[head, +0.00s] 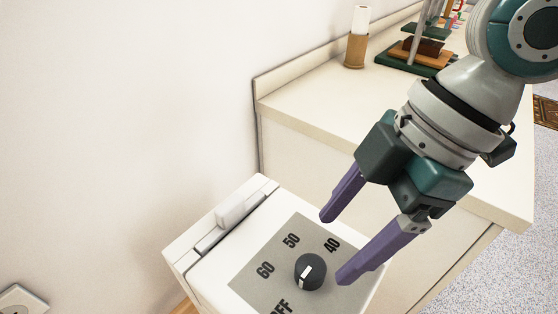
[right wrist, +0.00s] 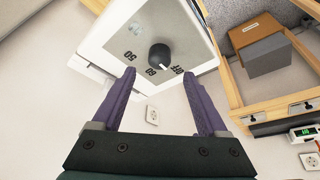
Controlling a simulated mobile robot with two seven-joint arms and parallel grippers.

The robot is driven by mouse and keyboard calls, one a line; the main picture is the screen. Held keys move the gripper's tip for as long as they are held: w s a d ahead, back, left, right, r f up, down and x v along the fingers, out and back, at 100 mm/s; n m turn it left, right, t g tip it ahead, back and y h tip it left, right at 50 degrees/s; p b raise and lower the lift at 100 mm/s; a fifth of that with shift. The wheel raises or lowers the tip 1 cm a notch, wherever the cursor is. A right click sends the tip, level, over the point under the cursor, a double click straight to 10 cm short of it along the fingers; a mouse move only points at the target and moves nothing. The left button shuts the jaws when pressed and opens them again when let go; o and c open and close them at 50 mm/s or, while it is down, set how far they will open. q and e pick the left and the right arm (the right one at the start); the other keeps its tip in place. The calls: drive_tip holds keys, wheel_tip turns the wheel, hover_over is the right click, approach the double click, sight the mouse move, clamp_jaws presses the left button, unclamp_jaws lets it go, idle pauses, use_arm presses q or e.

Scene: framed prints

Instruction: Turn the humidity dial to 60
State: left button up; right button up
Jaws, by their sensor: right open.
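The humidity dial (head: 310,271) is a round black knob with a white mark, on the grey scale plate (head: 250,285) of a white box (head: 205,272). The plate reads 40, 50, 60 and OFF. My right gripper (head: 335,247) is open, with purple fingers. One fingertip is just right of the knob and the other is above it in the picture. In the right wrist view the knob (right wrist: 159,55) lies between the fingertips (right wrist: 160,74), a little beyond them; contact is unclear.
A cream counter (head: 310,95) stands behind the box, with a paper roll in a wooden holder (head: 355,50) and a green-based stand (head: 415,60). The right wrist view shows a wooden frame with a grey box (right wrist: 270,55) and a wall socket (right wrist: 152,114).

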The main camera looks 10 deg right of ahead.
sight(313, 265)
drive_tip(key=b+x, duration=0.1)
drive_tip(key=x, duration=0.5)
clamp_jaws()
idle(0.5)
